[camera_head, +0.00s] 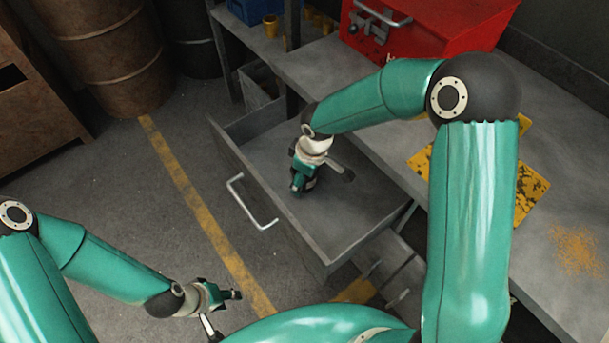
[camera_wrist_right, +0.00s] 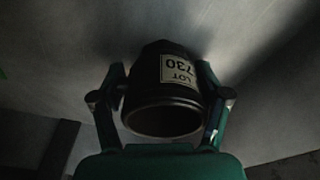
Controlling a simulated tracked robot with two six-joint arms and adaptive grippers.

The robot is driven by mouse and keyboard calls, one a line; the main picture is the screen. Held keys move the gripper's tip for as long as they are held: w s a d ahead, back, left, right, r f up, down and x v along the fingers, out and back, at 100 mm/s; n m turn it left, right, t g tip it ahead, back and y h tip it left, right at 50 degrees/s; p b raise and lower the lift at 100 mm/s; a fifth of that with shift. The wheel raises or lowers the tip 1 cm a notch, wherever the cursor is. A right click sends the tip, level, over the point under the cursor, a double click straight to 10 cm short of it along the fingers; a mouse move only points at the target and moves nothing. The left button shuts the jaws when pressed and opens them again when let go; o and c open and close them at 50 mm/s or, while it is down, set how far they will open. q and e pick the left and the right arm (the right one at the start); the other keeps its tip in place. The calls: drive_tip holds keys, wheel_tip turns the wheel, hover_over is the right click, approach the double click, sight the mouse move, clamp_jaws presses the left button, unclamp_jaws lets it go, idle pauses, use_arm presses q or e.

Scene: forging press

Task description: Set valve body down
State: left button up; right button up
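The valve body (camera_wrist_right: 162,95) is a dark, hollow, round part with a pale label reading "LOT 730". In the right wrist view it sits between the two fingers of my right gripper (camera_wrist_right: 160,92), which appear to press on its sides. In the head view my right gripper (camera_head: 303,184) points down inside the open grey drawer (camera_head: 262,150), low over its floor; the part is mostly hidden there. I cannot tell whether the part touches the drawer floor. My left gripper (camera_head: 232,295) hangs over the floor at lower left, with nothing visible in it; its fingers are too small to judge.
A red toolbox (camera_head: 430,30) stands on the grey workbench (camera_head: 320,70). A yellow line (camera_head: 195,200) crosses the open floor.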

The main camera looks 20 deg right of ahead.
drive_tip(key=o, duration=0.4)
drive_tip(key=shift+r, duration=0.1)
drive_tip(key=r, duration=0.4)
drive_tip(key=s+r, duration=0.1)
drive_tip(key=r, duration=0.3)
drive_tip(key=d+r+p, duration=0.1)
drive_tip(key=r, duration=0.2)
drive_tip(key=shift+s+r, duration=0.2)
drive_tip(key=shift+r, duration=0.2)
drive_tip(key=shift+r, duration=0.1)
